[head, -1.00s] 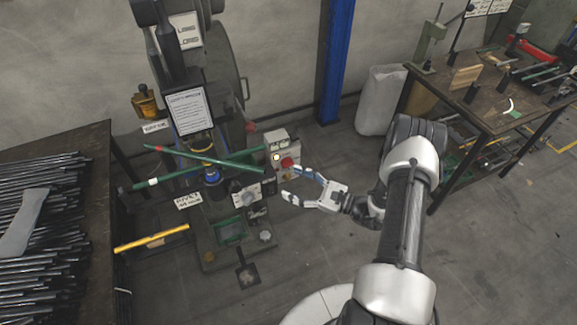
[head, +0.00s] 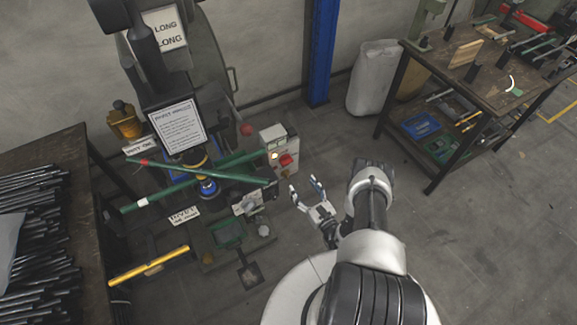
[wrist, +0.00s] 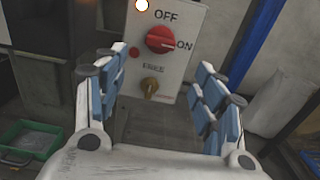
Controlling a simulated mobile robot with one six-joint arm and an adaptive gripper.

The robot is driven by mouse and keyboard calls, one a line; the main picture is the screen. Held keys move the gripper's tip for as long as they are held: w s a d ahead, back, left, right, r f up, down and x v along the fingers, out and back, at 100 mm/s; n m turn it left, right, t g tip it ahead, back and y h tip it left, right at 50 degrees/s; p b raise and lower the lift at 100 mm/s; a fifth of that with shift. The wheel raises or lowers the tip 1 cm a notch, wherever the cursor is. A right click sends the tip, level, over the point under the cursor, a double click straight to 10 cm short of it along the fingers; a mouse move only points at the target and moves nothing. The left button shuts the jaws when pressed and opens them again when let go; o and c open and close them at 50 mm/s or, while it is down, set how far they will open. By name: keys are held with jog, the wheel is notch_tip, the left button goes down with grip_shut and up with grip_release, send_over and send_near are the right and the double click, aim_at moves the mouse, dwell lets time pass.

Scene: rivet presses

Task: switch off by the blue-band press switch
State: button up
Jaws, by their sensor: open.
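The switch box (head: 279,155) is a pale upright box beside the press, with a red rotary knob (head: 286,160) on its front. In the wrist view the red knob (wrist: 160,40) sits between the labels OFF above and ON at its right; a pale line on it seems to point towards ON. A brass key-like part (wrist: 150,88) is below it. A pale lamp (wrist: 142,5) glows at the top. The press has a blue band (head: 207,187) around its ram. My gripper (head: 304,187) is open and empty, facing the box and apart from it.
Long green bars (head: 180,172) cross the press just left of the box. A yellow bar (head: 150,265) lies lower left. A table of dark rods (head: 35,245) is at the left. A blue post (head: 321,50) and white sack (head: 375,80) stand behind.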

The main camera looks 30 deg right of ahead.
aim_at(289, 163)
jog(key=w+b, duration=0.2)
jog(key=w, duration=0.9)
jog(key=shift+w+a, duration=0.2)
jog(key=shift+c, duration=0.3)
jog(key=c, duration=1)
jog(key=shift+n, duration=0.4)
jog(key=shift+d+r+n+b, duration=0.15)
jog(key=shift+n+b, duration=0.9)
jog(key=shift+n, duration=3.2)
jog(key=shift+d+r+n+b, duration=0.1)
jog(key=shift+n+b, duration=0.95)
jog(key=shift+n, duration=3.2)
